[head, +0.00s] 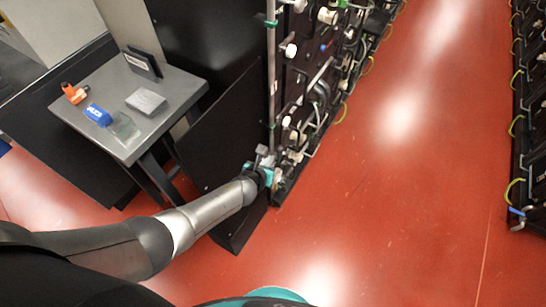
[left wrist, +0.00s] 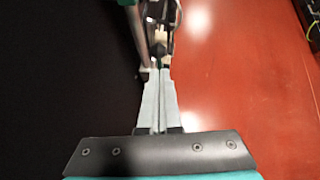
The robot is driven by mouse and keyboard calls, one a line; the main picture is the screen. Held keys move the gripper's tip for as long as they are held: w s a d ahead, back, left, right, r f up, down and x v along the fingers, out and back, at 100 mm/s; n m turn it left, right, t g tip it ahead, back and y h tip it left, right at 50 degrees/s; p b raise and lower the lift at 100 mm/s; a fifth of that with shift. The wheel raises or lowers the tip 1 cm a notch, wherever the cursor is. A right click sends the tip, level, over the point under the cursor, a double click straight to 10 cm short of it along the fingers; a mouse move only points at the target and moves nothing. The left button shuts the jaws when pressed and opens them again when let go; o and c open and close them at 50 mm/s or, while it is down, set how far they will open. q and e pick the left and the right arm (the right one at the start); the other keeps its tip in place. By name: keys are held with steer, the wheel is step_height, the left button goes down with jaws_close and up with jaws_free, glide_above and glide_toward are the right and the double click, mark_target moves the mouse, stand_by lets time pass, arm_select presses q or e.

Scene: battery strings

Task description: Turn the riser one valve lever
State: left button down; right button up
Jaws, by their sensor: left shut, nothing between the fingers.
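The riser (head: 271,85) is a thin grey upright pipe with green clamps at the near end of the black rack. In the left wrist view the riser (left wrist: 138,38) runs up just left of my fingertips. My left gripper (head: 272,168) is at the low end of this pipe. In the left wrist view my left gripper (left wrist: 160,75) has its two grey fingers pressed together with nothing between them. The valve lever cannot be made out clearly; small grey and pale fittings crowd around the fingertips. I cannot tell whether the fingers touch any of them. My right gripper is out of view.
The black rack (head: 318,85) with cables and white knobs runs away along the aisle. A grey side table (head: 175,90) at left holds a blue box (head: 98,114), an orange tool (head: 74,93) and a grey box (head: 146,101). The red floor (head: 400,190) at right is clear up to another rack (head: 531,130).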

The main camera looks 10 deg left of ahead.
arm_select(q)
steer(key=s+r+p, duration=0.4)
steer(key=r, duration=0.1)
steer(key=shift+r+p, duration=0.25)
steer(key=shift+p, duration=0.05)
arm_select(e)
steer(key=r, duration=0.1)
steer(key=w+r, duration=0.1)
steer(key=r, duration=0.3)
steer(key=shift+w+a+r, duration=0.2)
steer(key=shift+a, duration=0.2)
arm_select(q)
steer(key=shift+a, duration=0.1)
